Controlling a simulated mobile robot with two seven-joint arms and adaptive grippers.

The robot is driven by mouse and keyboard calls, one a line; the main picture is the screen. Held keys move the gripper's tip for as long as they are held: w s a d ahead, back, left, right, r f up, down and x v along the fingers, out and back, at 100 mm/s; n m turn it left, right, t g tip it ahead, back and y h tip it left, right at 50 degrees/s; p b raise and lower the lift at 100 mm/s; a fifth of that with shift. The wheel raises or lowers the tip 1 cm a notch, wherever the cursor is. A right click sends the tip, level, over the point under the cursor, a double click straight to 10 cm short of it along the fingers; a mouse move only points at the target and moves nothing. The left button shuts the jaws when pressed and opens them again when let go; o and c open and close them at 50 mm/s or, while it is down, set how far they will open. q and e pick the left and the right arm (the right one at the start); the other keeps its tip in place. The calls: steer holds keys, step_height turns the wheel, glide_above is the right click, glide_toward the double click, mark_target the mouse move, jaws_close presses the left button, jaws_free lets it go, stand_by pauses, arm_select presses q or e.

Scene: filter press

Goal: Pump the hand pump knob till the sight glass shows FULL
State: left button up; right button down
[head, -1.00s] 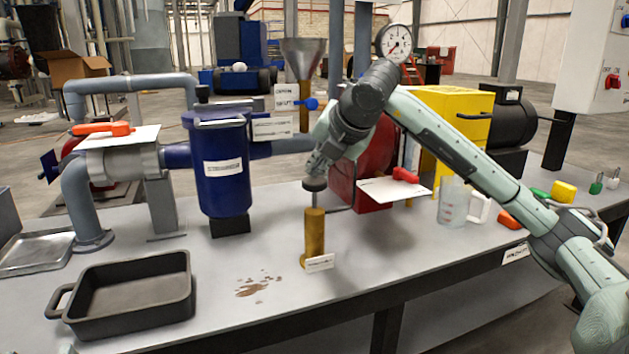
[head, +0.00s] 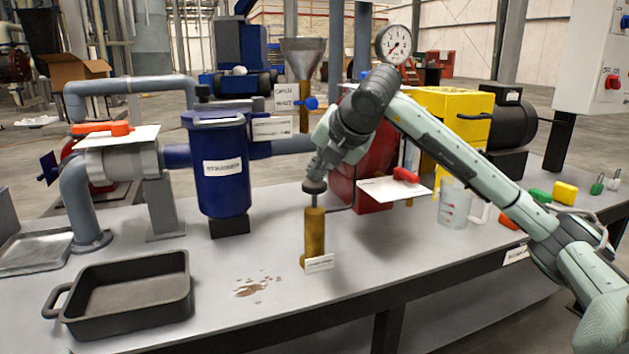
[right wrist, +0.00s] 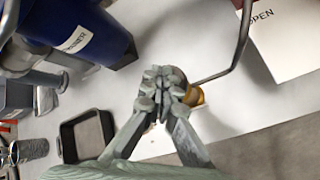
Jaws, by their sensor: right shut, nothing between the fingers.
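The hand pump is a brass cylinder (head: 314,236) standing upright on the bench, with a thin rod rising to a dark round knob (head: 314,187). The rod shows a short length between knob and cylinder. My right gripper (head: 317,172) is shut and empty, pointing down with its fingertips at the top of the knob, seemingly touching it. In the right wrist view the closed fingers (right wrist: 163,88) cover most of the knob, and a bit of brass (right wrist: 196,96) shows beside them. My left gripper is out of view.
A blue filter housing (head: 222,170) stands left of the pump, a red unit (head: 372,165) behind it. A white card with a red handle (head: 405,174) juts out at right. A black pan (head: 130,300) and a brown spill (head: 252,288) lie in front.

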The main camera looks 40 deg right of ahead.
steer(key=shift+f+b, duration=1.2)
steer(key=shift+f, duration=0.25)
stand_by(0.7)
stand_by(0.4)
steer(key=shift+r+p, duration=1.8)
steer(key=shift+r, duration=0.6)
steer(key=shift+r+p, duration=1.95)
steer(key=shift+r, duration=0.6)
